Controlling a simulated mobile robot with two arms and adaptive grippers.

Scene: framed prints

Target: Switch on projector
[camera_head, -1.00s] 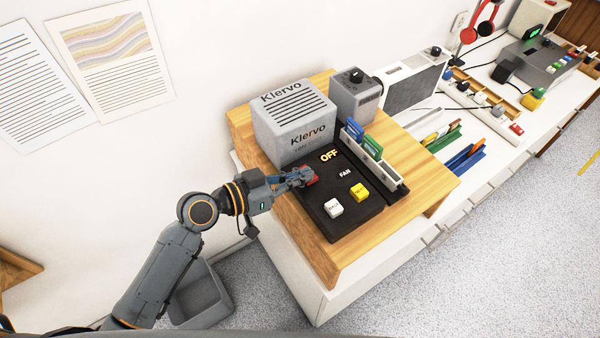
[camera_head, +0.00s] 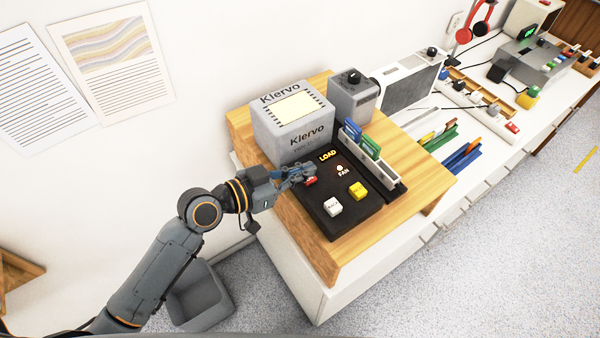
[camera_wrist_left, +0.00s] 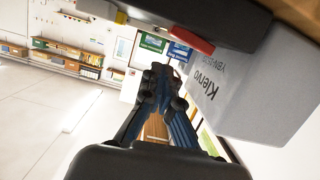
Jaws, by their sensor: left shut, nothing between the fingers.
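The grey projector (camera_head: 290,138), marked Klervo, stands on a wooden board, and its top panel glows pale yellow. The panel carries a red button (camera_head: 311,181), a white button (camera_head: 333,206) and a yellow button (camera_head: 358,190). My left gripper (camera_head: 307,171) is shut and empty, just above the red button and partly covering it. In the left wrist view the red button (camera_wrist_left: 193,40) and projector (camera_wrist_left: 262,88) show beside the fingers. My right gripper is out of view.
A rack with blue and green slides (camera_head: 370,150) stands on the panel's right side. A grey box with a knob (camera_head: 353,97) is behind it. A grey bin (camera_head: 200,297) is on the floor below my left arm.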

